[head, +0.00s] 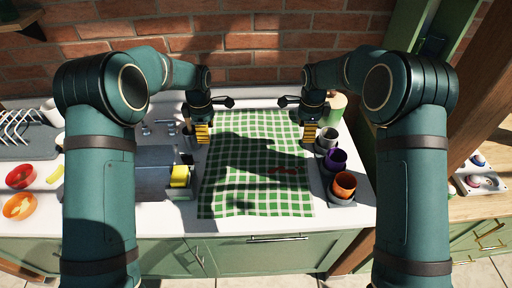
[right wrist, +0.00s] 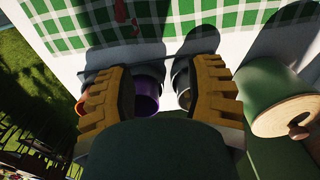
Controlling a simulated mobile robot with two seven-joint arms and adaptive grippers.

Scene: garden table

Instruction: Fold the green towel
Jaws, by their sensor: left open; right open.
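The green and white checked towel (head: 258,190) lies flat and spread out on the white countertop in the head view, with a red mark near its lower right part. Its upper part lies in the shadow of my arms. My left gripper (head: 203,133) is open and empty above the towel's upper left edge. My right gripper (head: 309,133) is open and empty near the towel's upper right edge, by the cups. In the right wrist view the towel (right wrist: 200,18) shows beyond the open yellow fingers of my right gripper (right wrist: 160,95).
An orange cup (head: 344,185), a purple cup (head: 335,160) and a grey cup (head: 328,138) stand right of the towel. A green canister (head: 336,106) is behind them.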

